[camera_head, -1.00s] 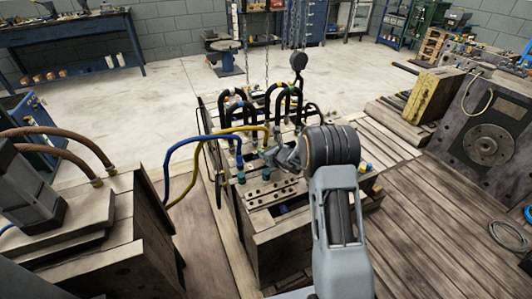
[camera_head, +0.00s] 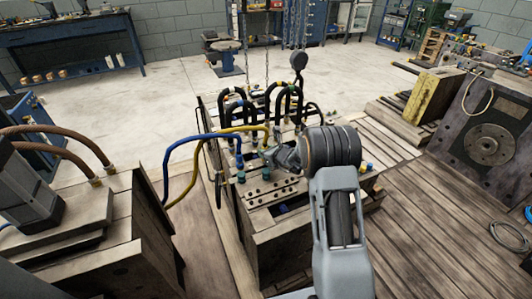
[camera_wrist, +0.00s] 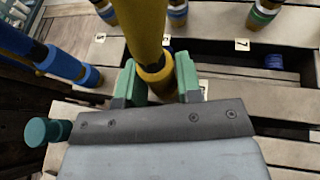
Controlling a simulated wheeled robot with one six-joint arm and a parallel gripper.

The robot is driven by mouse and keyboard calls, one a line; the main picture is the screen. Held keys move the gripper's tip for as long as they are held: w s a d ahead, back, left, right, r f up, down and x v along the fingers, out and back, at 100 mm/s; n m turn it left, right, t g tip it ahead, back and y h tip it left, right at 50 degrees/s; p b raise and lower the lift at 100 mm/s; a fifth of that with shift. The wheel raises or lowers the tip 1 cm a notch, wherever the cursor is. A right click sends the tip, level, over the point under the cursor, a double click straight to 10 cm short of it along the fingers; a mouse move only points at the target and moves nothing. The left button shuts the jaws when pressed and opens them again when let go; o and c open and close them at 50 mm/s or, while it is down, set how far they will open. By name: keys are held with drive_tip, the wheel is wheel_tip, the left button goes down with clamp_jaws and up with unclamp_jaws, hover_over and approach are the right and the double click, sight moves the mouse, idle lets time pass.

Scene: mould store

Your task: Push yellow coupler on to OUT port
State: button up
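The yellow coupler (camera_wrist: 157,78) shows in the wrist view as a yellow-brown collar at the end of a thick yellow hose (camera_wrist: 145,30). My gripper (camera_wrist: 156,84) has its green fingers on both sides of this collar and looks shut on it. In the head view my gripper (camera_head: 272,156) is over the mould top, at the end of the yellow hose (camera_head: 230,130). The coupler's lower end and whatever lies under it are hidden by my gripper. I cannot make out the OUT port; a partly covered label (camera_wrist: 204,86) is beside the right finger.
A blue hose (camera_wrist: 40,50) with a blue collar stands left of my gripper. A teal cap (camera_wrist: 40,131) is near its left side. Several other fittings stand beyond, by a label 7 (camera_wrist: 242,44). Black looped hoses (camera_head: 283,95) and a chain hook (camera_head: 298,62) rise behind.

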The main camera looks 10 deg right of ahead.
drive_tip(key=o, duration=0.5)
drive_tip(key=shift+s, duration=0.15)
drive_tip(key=p+v, duration=0.2)
drive_tip(key=v, duration=1.1)
drive_tip(key=shift+s+d+r, duration=0.1)
drive_tip(key=shift+s+d, duration=0.1)
